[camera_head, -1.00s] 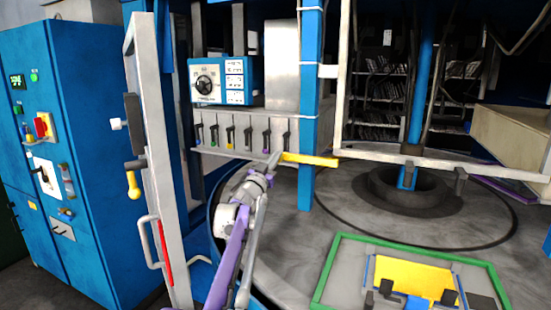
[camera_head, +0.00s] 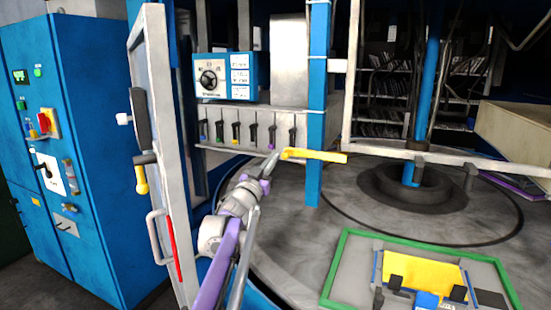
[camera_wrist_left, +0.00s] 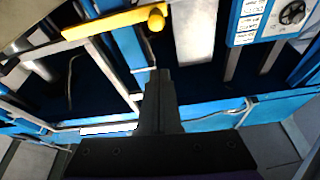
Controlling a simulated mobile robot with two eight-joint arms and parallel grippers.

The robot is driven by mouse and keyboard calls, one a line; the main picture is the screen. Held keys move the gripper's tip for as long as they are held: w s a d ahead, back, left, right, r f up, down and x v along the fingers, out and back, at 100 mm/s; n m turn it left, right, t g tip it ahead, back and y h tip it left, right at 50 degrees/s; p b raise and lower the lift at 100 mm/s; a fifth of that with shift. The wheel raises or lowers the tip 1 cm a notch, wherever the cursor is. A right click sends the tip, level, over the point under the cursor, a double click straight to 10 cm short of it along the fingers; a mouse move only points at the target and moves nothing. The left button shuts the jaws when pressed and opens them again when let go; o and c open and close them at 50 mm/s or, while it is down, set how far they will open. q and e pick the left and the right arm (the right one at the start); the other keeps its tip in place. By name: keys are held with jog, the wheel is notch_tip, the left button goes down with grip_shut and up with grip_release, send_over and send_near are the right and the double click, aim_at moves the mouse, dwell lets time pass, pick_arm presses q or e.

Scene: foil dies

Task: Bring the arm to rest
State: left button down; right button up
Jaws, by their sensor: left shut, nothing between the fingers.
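My left arm reaches in from the bottom of the head view, and its gripper (camera_head: 271,160) is shut and empty. The gripper is just left of the near end of a yellow bar handle (camera_head: 318,156), below the row of small levers (camera_head: 237,133). I cannot tell from the head view whether it touches the bar. In the left wrist view the closed fingers (camera_wrist_left: 159,80) stand in the middle, with the yellow handle (camera_wrist_left: 100,24) and its round end above them and apart from them. My right gripper is not in view.
A grey door frame (camera_head: 160,150) with a red-marked handle stands left of my arm. A blue cabinet (camera_head: 60,160) is further left. A blue post (camera_head: 316,110) rises beside the yellow bar. A green-edged tray (camera_head: 345,250) with a yellow plate lies at lower right.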

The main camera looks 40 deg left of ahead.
pick_arm(q)
jog(key=shift+s+d+r, duration=0.15)
jog(key=shift+s, duration=0.05)
jog(key=shift+w, duration=0.1)
jog(key=s+d+f+g+h, duration=0.2)
jog(key=s+d+f+g, duration=0.6)
jog(key=s+d+f, duration=0.8)
jog(key=s+d+f+g+h, duration=0.2)
jog(key=s+d+f+g, duration=0.5)
jog(key=s+d+f, duration=0.9)
jog(key=s+f, duration=0.3)
jog(key=f, duration=0.4)
jog(key=shift+s+d+m+g, duration=0.2)
jog(key=shift+d+m+g, duration=0.1)
jog(key=shift+g, duration=0.1)
